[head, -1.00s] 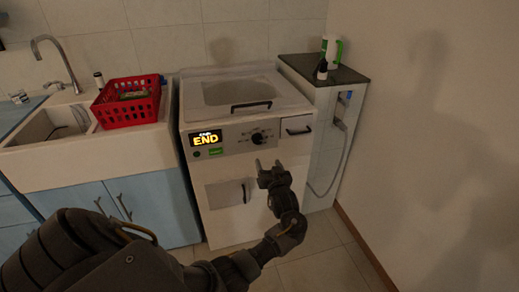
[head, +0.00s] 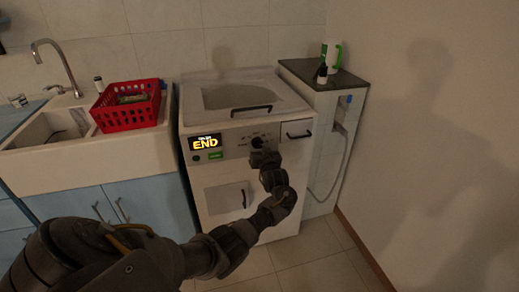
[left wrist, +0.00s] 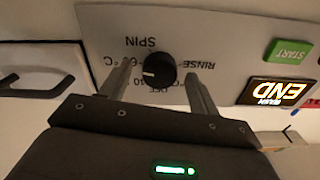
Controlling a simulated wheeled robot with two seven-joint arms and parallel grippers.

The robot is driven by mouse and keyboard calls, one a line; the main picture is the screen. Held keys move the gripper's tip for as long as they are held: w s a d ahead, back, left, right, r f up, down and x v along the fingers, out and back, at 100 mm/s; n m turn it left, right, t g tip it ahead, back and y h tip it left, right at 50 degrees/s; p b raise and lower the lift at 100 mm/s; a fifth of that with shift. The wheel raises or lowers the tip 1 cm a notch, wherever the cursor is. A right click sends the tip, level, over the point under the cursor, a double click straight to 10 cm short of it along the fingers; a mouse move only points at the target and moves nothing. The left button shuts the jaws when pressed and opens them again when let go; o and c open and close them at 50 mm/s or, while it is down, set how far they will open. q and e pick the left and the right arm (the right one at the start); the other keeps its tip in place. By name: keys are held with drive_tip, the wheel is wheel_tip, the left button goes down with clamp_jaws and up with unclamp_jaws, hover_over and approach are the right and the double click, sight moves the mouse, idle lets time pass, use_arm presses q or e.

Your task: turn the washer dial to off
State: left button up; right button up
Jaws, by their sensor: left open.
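The washer (head: 221,185) stands against the back wall. Its black round dial (head: 257,142) is on the front panel, right of the lit END display (head: 206,142). My left gripper (head: 265,155) is right in front of the dial in the head view. In the left wrist view, turned upside down, the dial (left wrist: 159,70) sits between the two open fingers of the left gripper (left wrist: 158,72), with a gap visible on both sides. A white mark on the dial points left there. Lettering near it reads SPIN and RINSE; some is hidden by the fingers. My right gripper is not in view.
A green START button (left wrist: 288,52) is beside the display. A drawer handle (head: 299,135) is right of the dial, and a lid handle (head: 252,110) above it. A sink with a red basket (head: 128,110) stands left. Open floor lies in front.

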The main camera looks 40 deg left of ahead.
use_arm(q)
drive_tip(key=shift+w+a, duration=0.15)
drive_tip(key=shift+a, duration=0.1)
drive_tip(key=c, duration=1)
